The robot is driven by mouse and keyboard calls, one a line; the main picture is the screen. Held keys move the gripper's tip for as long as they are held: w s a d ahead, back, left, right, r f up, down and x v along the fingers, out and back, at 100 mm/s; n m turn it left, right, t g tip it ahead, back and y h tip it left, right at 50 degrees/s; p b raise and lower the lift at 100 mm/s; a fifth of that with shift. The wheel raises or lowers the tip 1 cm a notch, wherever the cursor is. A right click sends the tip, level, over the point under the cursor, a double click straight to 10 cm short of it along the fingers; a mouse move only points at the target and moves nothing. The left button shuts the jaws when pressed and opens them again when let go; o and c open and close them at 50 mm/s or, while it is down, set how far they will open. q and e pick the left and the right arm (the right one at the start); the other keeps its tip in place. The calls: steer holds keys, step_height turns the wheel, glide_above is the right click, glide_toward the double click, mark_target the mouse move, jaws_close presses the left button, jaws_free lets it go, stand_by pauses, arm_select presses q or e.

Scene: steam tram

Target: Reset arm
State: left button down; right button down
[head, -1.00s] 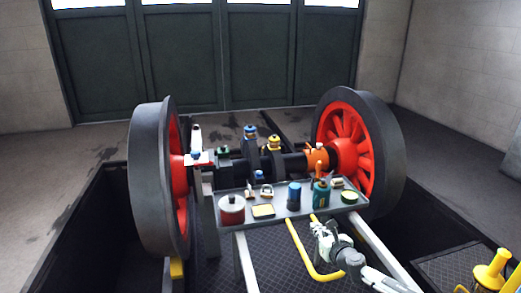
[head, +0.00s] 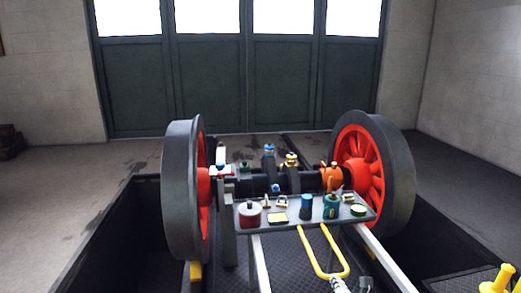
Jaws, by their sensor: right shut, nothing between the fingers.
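My right gripper (head: 339,284) shows only in part at the bottom edge, right of the middle. It is shut and empty, beside the lower end of the yellow bent handle (head: 324,262) and below the tool tray. Most of it and its arm are cut off by the frame. My left gripper is not in view.
The grey tray (head: 292,228) holds a red pot (head: 250,214), a blue can (head: 306,206), a teal can (head: 331,206) and small parts. Behind it, an axle joins two large wheels with red centres (head: 181,190) (head: 372,170). Dark pits flank the walkway.

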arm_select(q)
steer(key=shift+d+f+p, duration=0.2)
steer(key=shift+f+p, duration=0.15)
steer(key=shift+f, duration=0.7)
arm_select(e)
steer(key=s+d+f+m+g, duration=0.1)
steer(key=s+f+m+g, duration=0.1)
steer(key=s+m, duration=0.7)
steer(key=s+d+f+m+g+h, duration=0.1)
steer(key=s+d+f+m+g, duration=0.1)
steer(key=s+m+g, duration=0.3)
steer(key=s+d+f+m+g, duration=0.1)
steer(key=s+f+m+g, duration=0.2)
steer(key=s+m, duration=1)
steer(key=s+f, duration=0.1)
steer(key=s, duration=0.9)
steer(key=shift+s+d+g+h, duration=0.2)
steer(key=shift+s+g+h, duration=0.1)
steer(key=shift+s+g, duration=0.1)
